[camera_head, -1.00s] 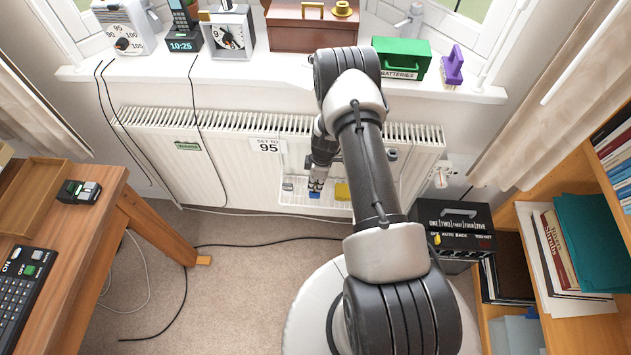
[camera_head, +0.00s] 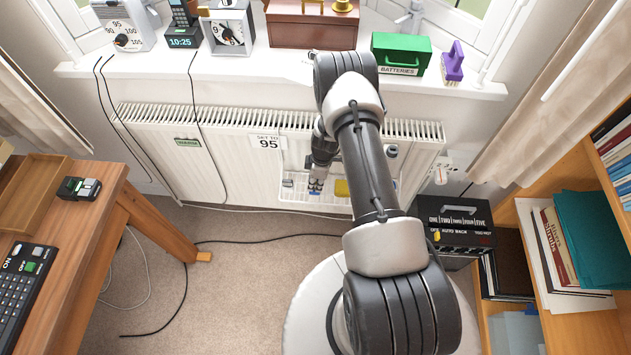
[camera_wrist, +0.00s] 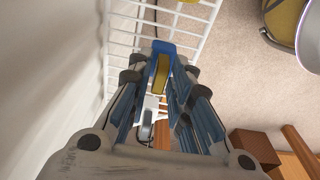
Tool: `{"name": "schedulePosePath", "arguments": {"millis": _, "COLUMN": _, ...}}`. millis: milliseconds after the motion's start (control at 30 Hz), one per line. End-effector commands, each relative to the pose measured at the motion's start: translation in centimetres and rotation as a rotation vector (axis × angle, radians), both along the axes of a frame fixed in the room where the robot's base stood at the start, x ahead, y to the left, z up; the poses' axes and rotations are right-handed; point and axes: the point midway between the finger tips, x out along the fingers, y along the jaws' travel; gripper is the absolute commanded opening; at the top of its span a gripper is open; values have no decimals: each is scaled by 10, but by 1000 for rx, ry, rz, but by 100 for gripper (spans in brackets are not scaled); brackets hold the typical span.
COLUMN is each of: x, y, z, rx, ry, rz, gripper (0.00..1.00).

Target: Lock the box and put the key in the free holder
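My gripper (camera_head: 316,187) reaches down to the white wire rack (camera_head: 298,196) on the radiator front. In the wrist view, its two fingers (camera_wrist: 163,72) stand apart, on either side of a blue piece with a yellow middle (camera_wrist: 161,50). I cannot tell whether they touch it, or whether this is the key. A brown box (camera_head: 312,33) with brass-coloured parts on top stands on the windowsill; its top is cut off by the picture edge. A green box (camera_head: 401,52) labelled BATTERIES stands to its right. I cannot make out a keyhole or which holder is free.
A yellow item (camera_head: 341,188) sits in the rack right of my gripper. A black switch box (camera_head: 455,222) and a bookshelf (camera_head: 573,180) stand at the right. A wooden desk (camera_head: 85,240) is at the left. Cables (camera_head: 250,241) lie on the carpet.

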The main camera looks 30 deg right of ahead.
Motion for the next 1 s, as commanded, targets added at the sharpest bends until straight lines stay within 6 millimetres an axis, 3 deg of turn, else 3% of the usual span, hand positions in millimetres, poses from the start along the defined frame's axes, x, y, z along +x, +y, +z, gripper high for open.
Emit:
{"name": "schedulePosePath", "arguments": {"millis": 167, "x": 0, "y": 0, "z": 0, "rx": 0, "ry": 0, "rz": 0, "gripper": 33}}
{"name": "schedulePosePath", "arguments": {"millis": 567, "x": 0, "y": -1, "z": 8, "rx": 0, "ry": 0, "rz": -1, "gripper": 33}}
{"name": "schedulePosePath", "arguments": {"millis": 1000, "x": -6, "y": -10, "z": 94, "rx": 0, "ry": -2, "rz": 0, "gripper": 33}}
